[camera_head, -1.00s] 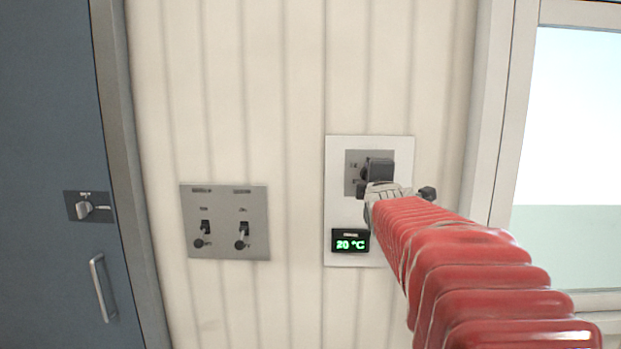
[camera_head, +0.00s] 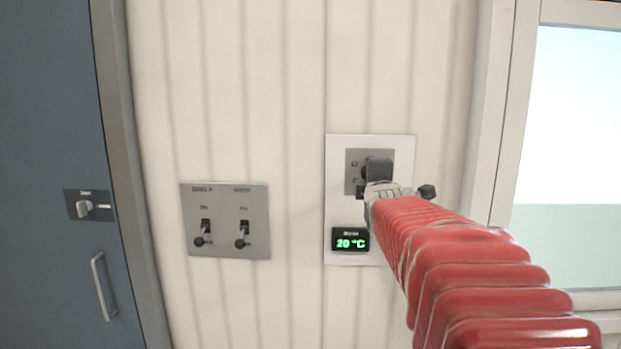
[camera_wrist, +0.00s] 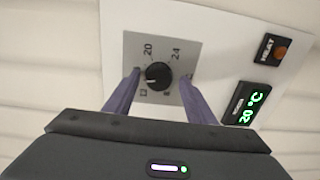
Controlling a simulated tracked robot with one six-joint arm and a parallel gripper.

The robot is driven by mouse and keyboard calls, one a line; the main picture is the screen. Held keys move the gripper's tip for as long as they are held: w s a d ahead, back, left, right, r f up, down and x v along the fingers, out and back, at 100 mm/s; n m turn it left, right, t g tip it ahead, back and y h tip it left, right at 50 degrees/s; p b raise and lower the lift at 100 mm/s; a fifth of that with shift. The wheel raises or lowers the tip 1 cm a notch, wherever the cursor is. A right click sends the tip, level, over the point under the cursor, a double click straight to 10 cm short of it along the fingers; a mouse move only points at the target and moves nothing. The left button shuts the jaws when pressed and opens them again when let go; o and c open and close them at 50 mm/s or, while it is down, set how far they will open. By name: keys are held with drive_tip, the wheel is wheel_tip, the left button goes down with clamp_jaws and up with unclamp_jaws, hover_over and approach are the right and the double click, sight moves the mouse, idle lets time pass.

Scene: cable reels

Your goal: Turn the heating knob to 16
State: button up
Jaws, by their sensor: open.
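The heating knob (camera_wrist: 157,73) is round and black, with a pale mark pointing left and slightly down in the wrist view. It sits on a grey dial plate (camera_wrist: 140,45) printed with 20, 24 and other, blurred numbers. My gripper (camera_wrist: 160,77) is open, its two purple fingers on either side of the knob; contact cannot be told. The green display (camera_wrist: 250,103) reads 20 °C, and it also shows in the head view (camera_head: 350,240). In the head view my gripper (camera_head: 377,173) covers part of the dial plate (camera_head: 354,160) and hides the knob.
A HEAT unit (camera_wrist: 272,50) with an orange light is beside the display in the wrist view. A grey switch panel (camera_head: 224,222) with two levers is left on the wall. A blue door (camera_head: 50,150) stands far left, a window (camera_head: 575,120) right.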

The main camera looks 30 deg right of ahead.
drive_tip(key=shift+s, duration=0.1)
drive_tip(key=v, duration=1.3)
drive_tip(key=shift+s+a, duration=0.15)
drive_tip(key=shift+a, duration=0.15)
